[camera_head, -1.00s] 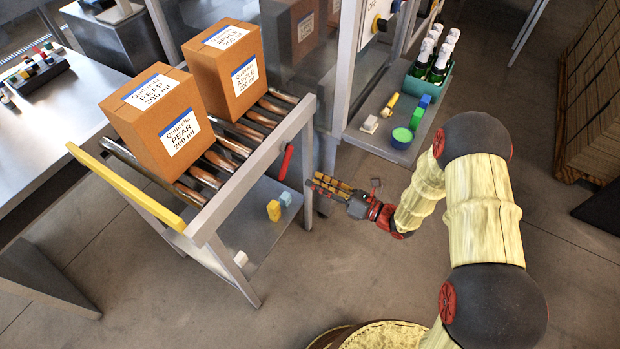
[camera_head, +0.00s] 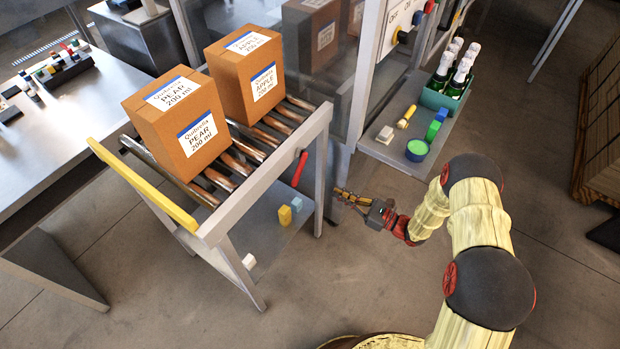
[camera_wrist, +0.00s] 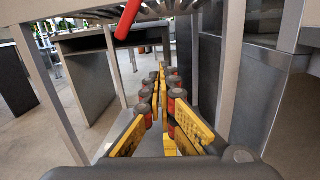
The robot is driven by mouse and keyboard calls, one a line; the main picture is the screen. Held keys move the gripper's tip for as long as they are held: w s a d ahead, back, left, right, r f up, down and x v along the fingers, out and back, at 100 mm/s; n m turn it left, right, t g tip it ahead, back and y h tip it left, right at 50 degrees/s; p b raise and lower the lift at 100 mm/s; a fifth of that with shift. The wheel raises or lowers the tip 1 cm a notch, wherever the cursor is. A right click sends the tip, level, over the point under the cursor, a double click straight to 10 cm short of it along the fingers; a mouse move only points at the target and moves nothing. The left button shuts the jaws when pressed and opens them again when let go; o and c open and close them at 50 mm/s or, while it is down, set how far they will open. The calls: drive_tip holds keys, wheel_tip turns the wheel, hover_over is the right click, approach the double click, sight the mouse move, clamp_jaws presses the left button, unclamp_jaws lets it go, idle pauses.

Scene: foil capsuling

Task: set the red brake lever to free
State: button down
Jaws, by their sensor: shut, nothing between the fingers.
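The red brake lever (camera_head: 300,168) hangs on the side rail of the roller cart (camera_head: 268,168), near the cart's right leg. In the wrist view the red lever (camera_wrist: 127,18) shows at the top, left of centre, above my fingers. My gripper (camera_head: 340,193) is to the right of the lever and a little lower, apart from it. In the wrist view my gripper (camera_wrist: 163,75) has its yellow fingers together at the tips, with nothing between them.
Two cardboard boxes, pear (camera_head: 178,120) and apple (camera_head: 246,75), stand on the rollers. A yellow bar (camera_head: 143,183) closes the cart's left end. Small blocks lie on its lower shelf (camera_head: 262,235). A bench with green bottles (camera_head: 445,80) stands at the right.

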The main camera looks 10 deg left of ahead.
sight(298, 168)
drive_tip(key=a+r+n+g+y+b, duration=0.1)
drive_tip(key=a+r+n, duration=0.4)
drive_tip(key=a+n, duration=0.5)
drive_tip(key=shift+w+a+n+g+b, duration=0.45)
drive_tip(key=shift+n+b, duration=0.3)
drive_tip(key=shift+n, duration=0.75)
